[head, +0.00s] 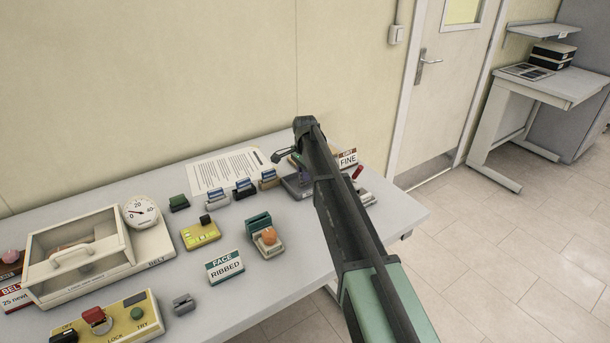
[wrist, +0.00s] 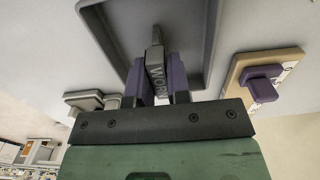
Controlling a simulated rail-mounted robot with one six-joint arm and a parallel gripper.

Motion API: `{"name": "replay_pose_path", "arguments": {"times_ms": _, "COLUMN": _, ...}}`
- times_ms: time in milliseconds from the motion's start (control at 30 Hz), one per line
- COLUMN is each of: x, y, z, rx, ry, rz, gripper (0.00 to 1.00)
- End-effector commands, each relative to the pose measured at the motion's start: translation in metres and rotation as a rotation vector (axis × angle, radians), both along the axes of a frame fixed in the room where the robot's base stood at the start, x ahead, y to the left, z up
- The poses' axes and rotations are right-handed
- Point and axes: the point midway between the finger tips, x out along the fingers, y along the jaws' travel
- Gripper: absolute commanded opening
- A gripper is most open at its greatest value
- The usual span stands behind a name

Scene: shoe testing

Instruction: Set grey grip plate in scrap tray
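In the wrist view, my gripper (wrist: 160,82) has purple fingers closed on both sides of a narrow grey piece marked "WORN" (wrist: 155,65), which looks like the grey grip plate. The piece overlaps the dark grey scrap tray (wrist: 207,45); I cannot tell whether it touches the tray floor. In the head view, my arm reaches to the right part of the table, and the tray (head: 292,189) shows partly behind it. The gripper (head: 304,171) and the held piece are mostly hidden there.
A tan plate with a purple block (wrist: 262,85) lies beside the tray. A "GRIT FINE" sign (head: 347,158) stands near the table's right end. Several small clamp-like blocks, an orange-knobbed block (head: 267,241) and a "FACE RIBBED" sign (head: 225,267) stand left of my arm.

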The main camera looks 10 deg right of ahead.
Motion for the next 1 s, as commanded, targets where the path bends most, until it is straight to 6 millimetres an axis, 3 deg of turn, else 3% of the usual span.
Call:
{"name": "replay_pose_path", "arguments": {"times_ms": 33, "x": 0.000, "y": 0.000, "z": 0.000, "rx": 0.000, "ry": 0.000, "rz": 0.000, "gripper": 0.24}}
{"name": "replay_pose_path", "arguments": {"times_ms": 167, "x": 0.000, "y": 0.000, "z": 0.000, "rx": 0.000, "ry": 0.000, "rz": 0.000, "gripper": 0.42}}
{"name": "replay_pose_path", "arguments": {"times_ms": 533, "x": 0.000, "y": 0.000, "z": 0.010, "rx": 0.000, "ry": 0.000, "rz": 0.000, "gripper": 0.42}}
{"name": "replay_pose_path", "arguments": {"times_ms": 667, "x": 0.000, "y": 0.000, "z": 0.035, "rx": 0.000, "ry": 0.000, "rz": 0.000, "gripper": 0.42}}
{"name": "replay_pose_path", "arguments": {"times_ms": 1000, "x": 0.000, "y": 0.000, "z": 0.118, "rx": 0.000, "ry": 0.000, "rz": 0.000, "gripper": 0.42}}
